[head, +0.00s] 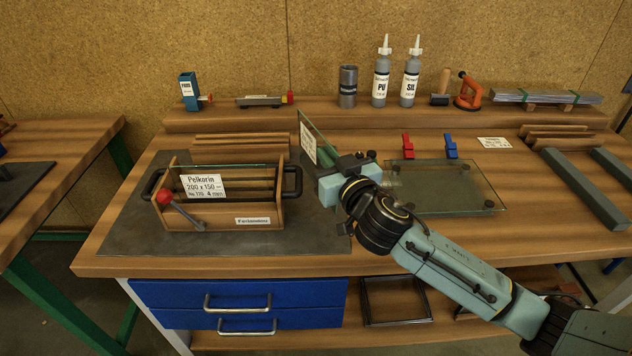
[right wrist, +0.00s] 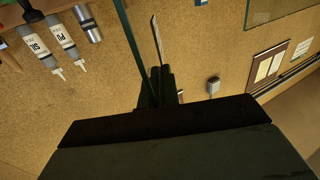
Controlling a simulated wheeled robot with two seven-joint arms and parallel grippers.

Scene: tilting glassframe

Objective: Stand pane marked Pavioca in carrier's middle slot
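The wooden carrier (head: 262,212) stands on the dark mat at the left of the bench, with black side handles and a red-knobbed lever at its front. A pane labelled Pelkorin (head: 204,186) stands in it; I cannot tell which slot. My right gripper (head: 326,165) is shut on a glass pane (head: 308,133), held up and tilted beside the carrier's right end. Its white label is too oblique to read. In the right wrist view this pane (right wrist: 131,40) shows nearly edge-on between the fingers. My left gripper is not in view.
Glass (head: 440,185) lies flat on dark pads right of my right gripper, with a red clip (head: 408,146) and blue clip (head: 450,147) behind it. Wooden strips (head: 240,141) lie behind the carrier. Bottles and tools line the back shelf. Mat (head: 130,228) is clear left of the carrier.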

